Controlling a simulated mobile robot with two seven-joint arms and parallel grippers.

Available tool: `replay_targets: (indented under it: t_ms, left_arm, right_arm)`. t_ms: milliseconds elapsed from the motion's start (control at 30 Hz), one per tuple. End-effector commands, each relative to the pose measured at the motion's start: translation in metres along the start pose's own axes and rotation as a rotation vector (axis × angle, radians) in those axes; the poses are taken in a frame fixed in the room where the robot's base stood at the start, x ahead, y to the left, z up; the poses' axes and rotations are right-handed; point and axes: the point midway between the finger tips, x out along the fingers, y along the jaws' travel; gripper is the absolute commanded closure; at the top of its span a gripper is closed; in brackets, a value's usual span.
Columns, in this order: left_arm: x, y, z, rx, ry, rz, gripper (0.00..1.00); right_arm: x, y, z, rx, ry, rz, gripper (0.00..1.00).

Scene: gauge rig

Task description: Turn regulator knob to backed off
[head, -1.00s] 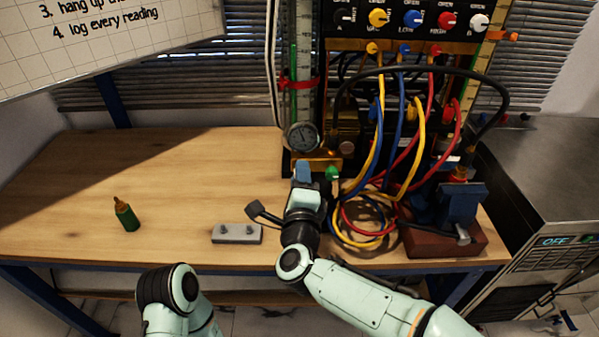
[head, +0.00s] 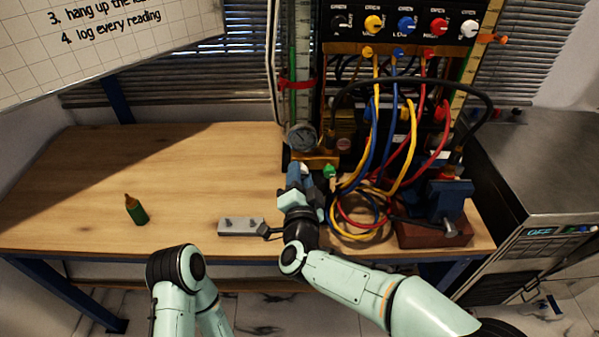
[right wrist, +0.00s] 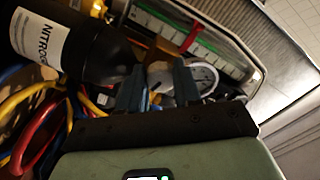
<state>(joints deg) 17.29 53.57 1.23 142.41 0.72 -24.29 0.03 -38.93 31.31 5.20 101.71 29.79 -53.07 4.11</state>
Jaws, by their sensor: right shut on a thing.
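My right gripper (head: 298,172) is at the brass regulator block (head: 318,159) at the foot of the rig. In the right wrist view its two blue-grey fingers (right wrist: 160,88) are shut on a small pale rounded thing (right wrist: 159,72), which looks like the regulator knob. The gripper hides the knob in the head view, so its turn position cannot be read. A round gauge (head: 301,137) sits just above the block and also shows beside the fingers in the right wrist view (right wrist: 204,78). My left gripper is out of view; only part of its arm shows.
A green-tipped fitting (head: 330,172) and coiled hoses (head: 360,222) lie close right of the gripper. A vise (head: 447,205) stands further right. A black nitrogen cylinder (right wrist: 92,52) is near the fingers.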

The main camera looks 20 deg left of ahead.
Motion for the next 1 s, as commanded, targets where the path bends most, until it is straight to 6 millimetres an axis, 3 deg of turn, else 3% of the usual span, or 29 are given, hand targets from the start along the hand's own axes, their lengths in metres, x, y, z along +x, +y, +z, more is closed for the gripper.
replay_targets:
  t_ms: [400, 967, 1000]
  left_arm:
    - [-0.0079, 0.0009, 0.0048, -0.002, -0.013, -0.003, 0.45]
    - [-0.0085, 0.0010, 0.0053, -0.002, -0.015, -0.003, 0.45]
    - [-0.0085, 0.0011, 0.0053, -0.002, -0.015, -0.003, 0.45]
  right_arm:
    - [-0.0003, 0.0003, 0.0011, -0.198, -0.003, -0.001, 0.97]
    - [-0.0002, 0.0013, 0.0012, -0.228, -0.003, 0.000, 0.97]
    - [-0.0002, 0.0013, 0.0012, -0.228, -0.003, 0.000, 0.60]
